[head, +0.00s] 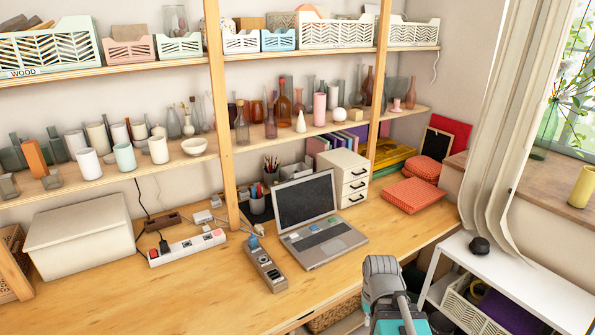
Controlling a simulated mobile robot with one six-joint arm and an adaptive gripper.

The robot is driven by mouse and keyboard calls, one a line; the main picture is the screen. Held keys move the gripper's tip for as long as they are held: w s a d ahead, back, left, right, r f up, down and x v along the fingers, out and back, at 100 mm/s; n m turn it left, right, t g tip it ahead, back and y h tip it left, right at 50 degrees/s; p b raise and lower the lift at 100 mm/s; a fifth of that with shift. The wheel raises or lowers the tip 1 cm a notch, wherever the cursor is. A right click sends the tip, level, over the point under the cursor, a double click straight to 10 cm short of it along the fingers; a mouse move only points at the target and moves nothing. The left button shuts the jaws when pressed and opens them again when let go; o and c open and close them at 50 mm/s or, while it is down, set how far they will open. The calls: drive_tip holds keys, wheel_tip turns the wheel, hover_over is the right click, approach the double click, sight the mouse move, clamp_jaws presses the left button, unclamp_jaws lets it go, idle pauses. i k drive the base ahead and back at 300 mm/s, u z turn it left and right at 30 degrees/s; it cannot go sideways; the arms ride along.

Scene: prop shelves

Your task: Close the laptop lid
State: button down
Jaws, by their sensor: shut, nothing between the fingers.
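A grey laptop stands open on the wooden desk. Its lid (305,201) is raised and leans slightly back, with a dark screen facing the front. My gripper's fingers do not show in this view.
A grey socket strip (266,267) lies just left of the laptop and a white power strip (187,246) farther left. A white drawer box (343,177) and a pen cup (257,200) stand behind. The desk's front left (200,300) is clear.

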sight(306, 198)
drive_tip(key=z, duration=0.2)
drive_tip(key=i, duration=1.15)
drive_tip(key=u, duration=0.2)
